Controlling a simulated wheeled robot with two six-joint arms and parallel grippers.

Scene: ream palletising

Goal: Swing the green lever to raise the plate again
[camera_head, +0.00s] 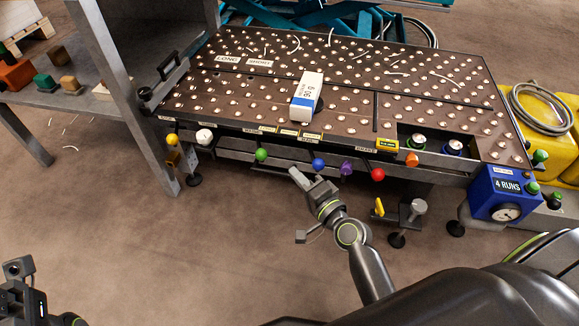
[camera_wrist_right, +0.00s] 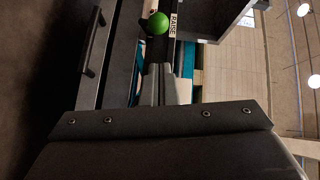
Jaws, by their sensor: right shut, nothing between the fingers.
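The green lever's round knob (camera_head: 261,154) sticks out from the front edge of the ball-studded table, left of the blue knob. My right gripper (camera_head: 294,173) is shut and empty, in front of the table edge, to the right of and slightly below the green knob. Its closed fingers (camera_wrist_right: 161,84) point at the knob, apart from it as far as I can tell. Part of my left gripper (camera_head: 18,268) shows at the lower left; its jaws are unclear. I cannot single out the plate.
A white ream marked 90 g (camera_head: 306,97) stands on the studded table (camera_head: 225,75). Blue (camera_head: 318,164), purple (camera_head: 346,168) and red (camera_head: 377,174) knobs line the same edge.

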